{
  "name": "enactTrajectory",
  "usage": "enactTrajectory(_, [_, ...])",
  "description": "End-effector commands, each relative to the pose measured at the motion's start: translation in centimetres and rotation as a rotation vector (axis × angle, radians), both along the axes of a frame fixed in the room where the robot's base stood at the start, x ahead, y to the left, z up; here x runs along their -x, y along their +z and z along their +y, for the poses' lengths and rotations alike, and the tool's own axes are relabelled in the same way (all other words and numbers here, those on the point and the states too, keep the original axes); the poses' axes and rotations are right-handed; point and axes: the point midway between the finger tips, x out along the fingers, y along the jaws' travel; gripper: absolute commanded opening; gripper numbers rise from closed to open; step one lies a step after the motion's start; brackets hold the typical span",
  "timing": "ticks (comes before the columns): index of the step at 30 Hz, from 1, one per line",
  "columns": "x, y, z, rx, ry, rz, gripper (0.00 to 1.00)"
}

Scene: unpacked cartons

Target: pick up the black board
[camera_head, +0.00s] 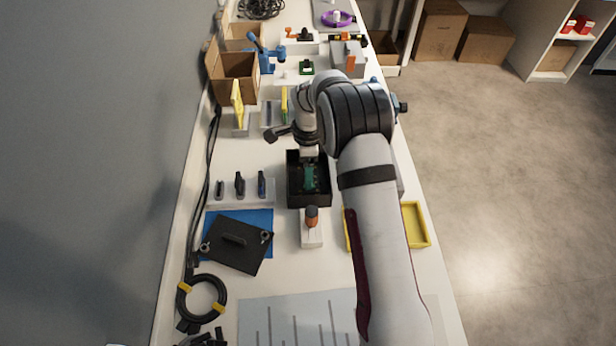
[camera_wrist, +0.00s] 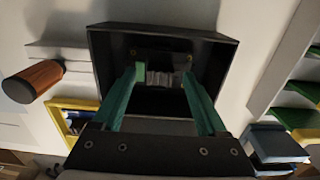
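My gripper (camera_head: 309,176) points down into an open black box (camera_head: 293,194) in the middle of the bench. In the wrist view its two green fingers (camera_wrist: 164,78) stand well apart inside the box (camera_wrist: 225,50). Between the fingertips is a small grey ribbed part (camera_wrist: 160,79) on a dark surface with small gold spots; I cannot tell whether that surface is a black board or the box floor. No grip on anything shows. A flat black plate with a handle (camera_head: 237,243) lies tilted on a blue mat (camera_head: 258,217), left of the box.
An orange-handled tool (camera_head: 311,216) stands close in front of the box. A yellow tray (camera_head: 416,225) is to the right, partly behind my arm. A holder with several dark tools (camera_head: 240,187) is to the left. A coiled black cable (camera_head: 222,294) lies near the left edge.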

Motion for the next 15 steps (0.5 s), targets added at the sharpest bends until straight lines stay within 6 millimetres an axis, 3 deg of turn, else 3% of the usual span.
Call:
enactTrajectory(2, [0.00, 0.02, 0.00, 0.000, 0.000, 0.000, 0.59])
enactTrajectory(12, [0.00, 0.04, 0.00, 0.000, 0.000, 0.000, 0.00])
enactTrajectory(15, [0.00, 0.04, 0.00, 0.000, 0.000, 0.000, 0.00])
